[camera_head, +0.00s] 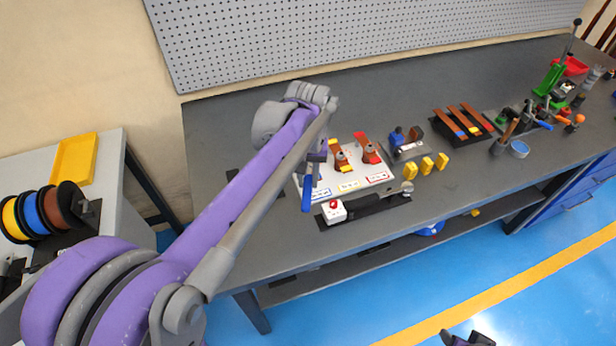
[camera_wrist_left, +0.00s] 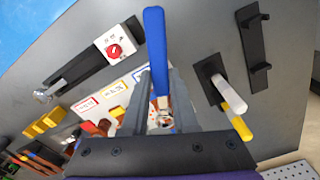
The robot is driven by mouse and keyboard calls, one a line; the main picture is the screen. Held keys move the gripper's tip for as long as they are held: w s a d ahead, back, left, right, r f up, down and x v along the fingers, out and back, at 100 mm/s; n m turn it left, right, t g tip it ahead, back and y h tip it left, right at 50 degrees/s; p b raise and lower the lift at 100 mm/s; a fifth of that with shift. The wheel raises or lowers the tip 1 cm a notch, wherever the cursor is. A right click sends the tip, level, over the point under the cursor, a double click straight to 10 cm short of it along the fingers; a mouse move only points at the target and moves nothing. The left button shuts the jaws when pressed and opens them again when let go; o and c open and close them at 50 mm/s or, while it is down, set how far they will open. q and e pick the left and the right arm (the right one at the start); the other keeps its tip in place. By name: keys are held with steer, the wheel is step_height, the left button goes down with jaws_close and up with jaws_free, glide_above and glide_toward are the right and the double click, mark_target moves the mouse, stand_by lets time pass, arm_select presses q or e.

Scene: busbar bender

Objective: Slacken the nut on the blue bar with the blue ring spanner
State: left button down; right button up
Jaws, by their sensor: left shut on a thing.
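The blue-handled spanner (camera_head: 307,194) is held in my left gripper (camera_head: 316,168) over the left part of a white board (camera_head: 357,172). In the left wrist view the blue handle (camera_wrist_left: 155,45) stands between the fingers of my left gripper (camera_wrist_left: 160,80), which are shut on it.
A yellow bar (camera_head: 341,158) and a red bar (camera_head: 368,150) stand on the board. A white box with a red knob (camera_head: 334,211) lies in front. Several yellow blocks (camera_head: 427,165) and copper strips (camera_head: 463,121) lie to the right. A perforated panel (camera_head: 300,40) stands behind.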

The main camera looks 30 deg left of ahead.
arm_select(q)
steer(key=shift+f+b, duration=0.35)
steer(key=shift+f, duration=0.4)
